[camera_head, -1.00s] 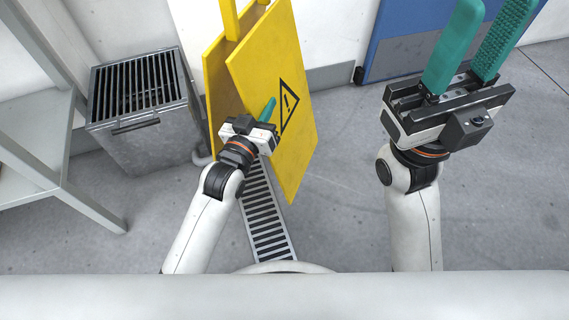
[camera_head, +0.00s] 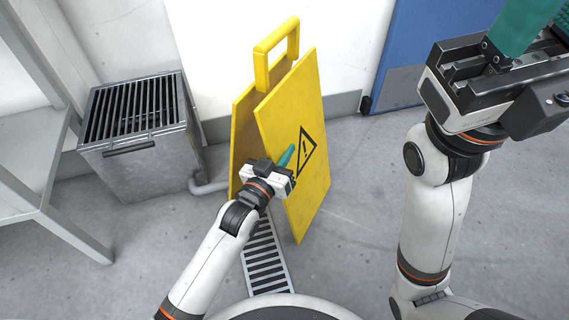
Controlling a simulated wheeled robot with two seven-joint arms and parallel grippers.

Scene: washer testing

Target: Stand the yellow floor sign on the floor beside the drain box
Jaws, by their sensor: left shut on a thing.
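The yellow floor sign (camera_head: 312,120) is upright with its two panels spread a little and its handle at the top. A black warning triangle shows on the front panel. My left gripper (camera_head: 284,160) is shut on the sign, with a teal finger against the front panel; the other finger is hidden. The sign's lower corner is close to the floor; I cannot tell whether it touches. The metal drain box (camera_head: 150,160) with its slatted top stands left of the sign, with a gap between them. My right gripper (camera_head: 537,38) is open and empty at the upper right, its fingertips cut off.
A floor drain grate (camera_head: 266,265) runs beneath the sign and my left arm. A pipe (camera_head: 208,187) leaves the drain box's base. A grey shelf rack (camera_head: 40,165) stands at far left. A white wall and blue panel (camera_head: 408,55) are behind. Floor on the right is clear.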

